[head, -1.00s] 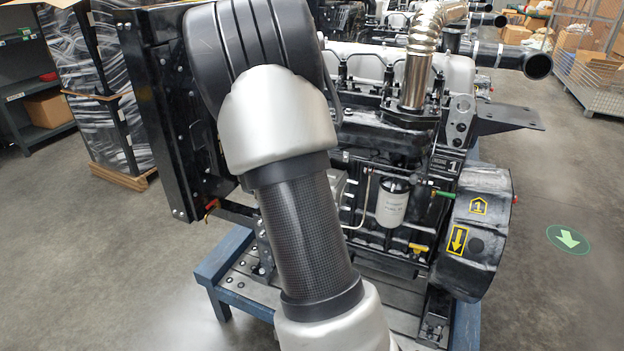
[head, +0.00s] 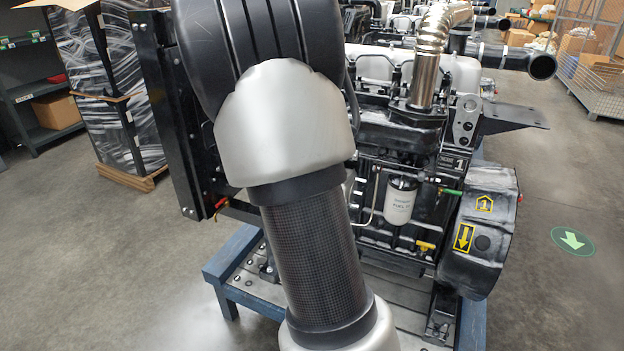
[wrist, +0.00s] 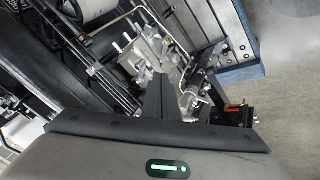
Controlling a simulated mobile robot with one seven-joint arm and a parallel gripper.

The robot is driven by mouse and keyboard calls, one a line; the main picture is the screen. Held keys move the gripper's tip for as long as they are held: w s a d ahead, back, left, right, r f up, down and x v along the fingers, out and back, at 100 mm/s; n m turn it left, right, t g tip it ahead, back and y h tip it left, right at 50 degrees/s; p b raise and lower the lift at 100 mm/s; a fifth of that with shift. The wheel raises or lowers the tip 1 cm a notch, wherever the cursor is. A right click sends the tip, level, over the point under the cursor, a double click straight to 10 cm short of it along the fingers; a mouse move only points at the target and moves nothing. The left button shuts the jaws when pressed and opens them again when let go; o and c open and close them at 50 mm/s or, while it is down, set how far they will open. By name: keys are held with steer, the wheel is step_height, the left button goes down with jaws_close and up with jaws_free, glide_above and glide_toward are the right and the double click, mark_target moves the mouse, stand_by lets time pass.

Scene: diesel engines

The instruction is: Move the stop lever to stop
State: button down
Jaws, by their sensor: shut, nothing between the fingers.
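The engine (head: 372,150) stands behind my arm in the head view. In the wrist view my gripper (wrist: 163,84) is shut and empty, with its dark fingers pointing at the silvery injection pump and its small levers (wrist: 145,52). I cannot tell whether the fingers touch any of them. I cannot single out the stop lever among these parts. A small red and yellow part (wrist: 238,106) shows to the right of the fingers. In the head view my arm hides the gripper and the pump area.
The engine sits on a blue-framed stand (head: 238,262). A white fuel filter (head: 400,200), a green handle (head: 450,191) and a yellow handle (head: 425,246) are on its side. A radiator (head: 165,110) stands at the left. The floor at front left is clear.

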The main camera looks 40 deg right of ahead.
steer(key=v, duration=0.4)
steer(key=shift+s+a+r, duration=0.1)
steer(key=shift+r, duration=0.05)
stand_by(0.4)
steer(key=s+a+r+n+t+y, duration=0.1)
steer(key=s+a+r+n+y, duration=0.15)
steer(key=s+a, duration=0.95)
steer(key=s+a+r+n+t+y, duration=0.1)
steer(key=s+a+r+y, duration=0.3)
steer(key=s+a, duration=0.8)
step_height(320, 180, up, 14)
steer(key=a+p, duration=0.1)
steer(key=p, duration=1.3)
